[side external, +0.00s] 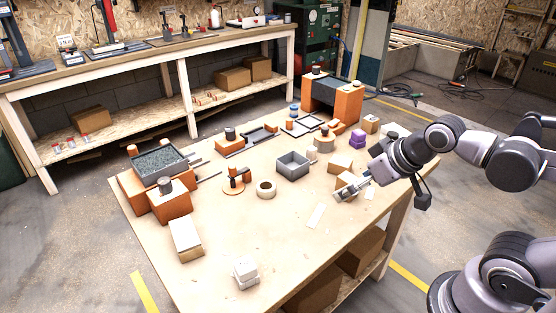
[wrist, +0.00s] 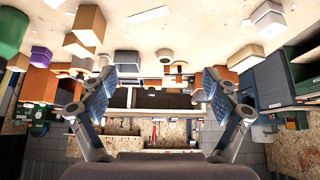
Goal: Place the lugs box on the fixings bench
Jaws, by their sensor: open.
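I cannot read a label that singles out the lugs box. Small cardboard boxes stand on the near table: one (side external: 346,181) right beside my gripper, one (side external: 340,163) just behind it, and one (side external: 371,123) at the table's right edge. A tan box also shows at the upper left of the wrist view (wrist: 90,24). My gripper (side external: 352,191) is low over the right part of the table, its fingers spread with nothing seen between them (wrist: 158,88). Which bench is the fixings bench is not clear; a long wooden bench (side external: 150,57) stands at the back left.
The near table (side external: 220,265) also holds a grey open bin (side external: 293,164), a tape-like ring (side external: 266,189), orange blocks (side external: 170,205), a purple box (side external: 358,138), a pale-topped box (side external: 186,239) and white boxes (side external: 245,273). Its front middle is mostly bare.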

